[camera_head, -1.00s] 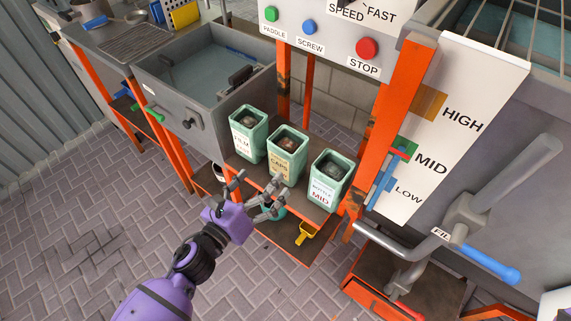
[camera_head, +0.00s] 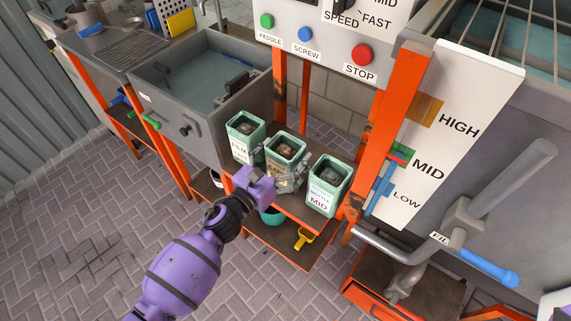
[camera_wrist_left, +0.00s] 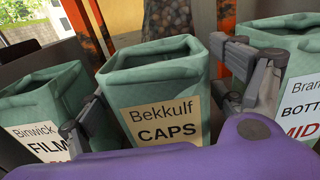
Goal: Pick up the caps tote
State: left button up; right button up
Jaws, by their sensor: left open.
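The caps tote (camera_head: 281,149) is a green open-topped bin, the middle one of three on a dark shelf. In the left wrist view the caps tote (camera_wrist_left: 158,98) stands upright with a "Bekkulf CAPS" label. My left gripper (camera_head: 283,171) is open, its fingers on either side of this tote. In the left wrist view one finger of my left gripper is beside its left wall and the other is by its right wall. I cannot tell whether they touch. My purple wrist hides the lower part. My right gripper is not in view.
The film tote (camera_head: 243,129) stands close on the left and the bottle tote (camera_head: 329,179) close on the right. An orange post (camera_head: 390,130) rises at right. A teal bowl (camera_head: 271,216) and a yellow scoop (camera_head: 303,238) sit below the shelf.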

pick_arm(q)
jog(key=shift+c, duration=0.2)
jog(key=c, duration=1.5)
